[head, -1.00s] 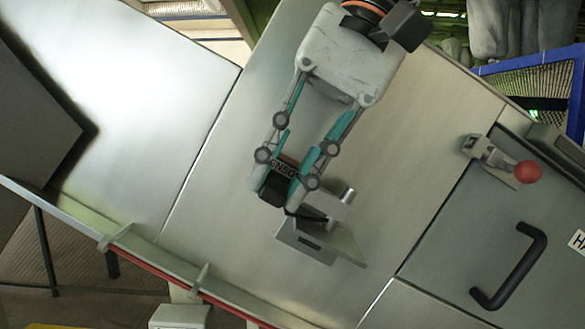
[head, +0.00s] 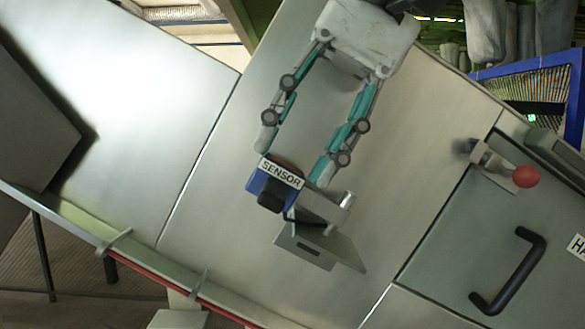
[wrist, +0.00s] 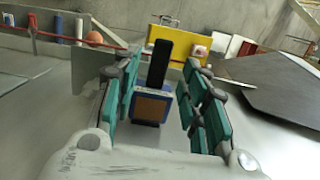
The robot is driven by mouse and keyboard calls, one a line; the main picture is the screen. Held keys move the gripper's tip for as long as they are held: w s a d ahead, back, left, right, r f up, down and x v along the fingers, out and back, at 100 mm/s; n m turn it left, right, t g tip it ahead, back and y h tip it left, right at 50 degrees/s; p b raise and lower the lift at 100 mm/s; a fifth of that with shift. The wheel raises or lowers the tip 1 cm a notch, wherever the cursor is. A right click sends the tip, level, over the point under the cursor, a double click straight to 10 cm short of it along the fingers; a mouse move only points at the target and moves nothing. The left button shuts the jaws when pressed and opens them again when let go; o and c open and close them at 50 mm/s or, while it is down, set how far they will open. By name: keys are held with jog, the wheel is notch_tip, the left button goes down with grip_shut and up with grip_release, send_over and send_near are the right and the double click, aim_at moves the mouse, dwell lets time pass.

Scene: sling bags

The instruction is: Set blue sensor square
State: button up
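The blue sensor (head: 274,185) is a small box with a white "SENSOR" label and a black nose, on a metal bracket (head: 318,243) against the steel panel. A black cable runs from it beside the bracket's clamp.
A red-knobbed lever (head: 525,176) and a black handle (head: 508,270) are on the panel at the right. A red-edged rail (head: 150,285) runs along the lower left.

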jog(key=v, duration=0.8)
jog(key=shift+d, duration=0.15)
jog(key=shift+r, duration=0.1)
